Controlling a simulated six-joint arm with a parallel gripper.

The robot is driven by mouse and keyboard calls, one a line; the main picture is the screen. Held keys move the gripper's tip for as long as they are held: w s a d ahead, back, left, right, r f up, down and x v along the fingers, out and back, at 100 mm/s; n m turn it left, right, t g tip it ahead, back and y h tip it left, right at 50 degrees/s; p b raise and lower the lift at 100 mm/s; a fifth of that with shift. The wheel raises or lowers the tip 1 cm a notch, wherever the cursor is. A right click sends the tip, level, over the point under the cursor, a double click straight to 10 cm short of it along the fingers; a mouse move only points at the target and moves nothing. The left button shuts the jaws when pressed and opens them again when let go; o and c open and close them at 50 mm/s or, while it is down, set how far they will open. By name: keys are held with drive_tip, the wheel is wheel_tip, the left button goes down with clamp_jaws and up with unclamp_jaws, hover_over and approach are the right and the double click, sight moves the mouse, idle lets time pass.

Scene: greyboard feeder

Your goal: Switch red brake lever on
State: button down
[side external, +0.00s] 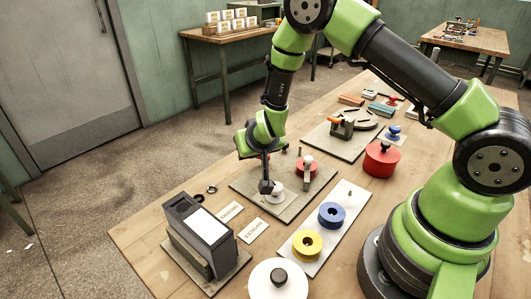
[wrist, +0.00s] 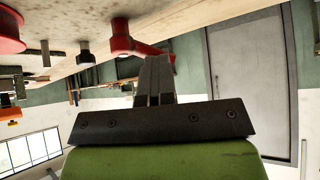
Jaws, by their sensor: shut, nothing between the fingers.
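In the wrist view, which shows the place upside down, a red lever (wrist: 122,38) has a round end and an arm that reaches right, toward my fingertips. My gripper (wrist: 157,62) is shut and empty, its tips close to that arm; I cannot tell whether they touch. My wrist hides part of the board, and the lever's on or off position is unclear.
A dark box with a white panel (side external: 209,226) stands at front left. Blue (side external: 332,215) and yellow (side external: 307,243) spools sit on a pale plate to the right. A red round container (side external: 381,160) and a vise-like fixture (side external: 342,128) stand farther back. Bare wood lies at front left.

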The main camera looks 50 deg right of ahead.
drive_tip(key=shift+w+d, duration=0.2)
drive_tip(key=shift+w, duration=0.4)
idle(1.5)
idle(0.3)
drive_tip(key=shift+s+a+r, duration=0.3)
drive_tip(key=shift+s+a, duration=0.05)
drive_tip(key=a+v, duration=0.2)
drive_tip(key=v, duration=1)
drive_tip(key=shift+w+a, duration=0.25)
drive_tip(key=shift+a, duration=0.05)
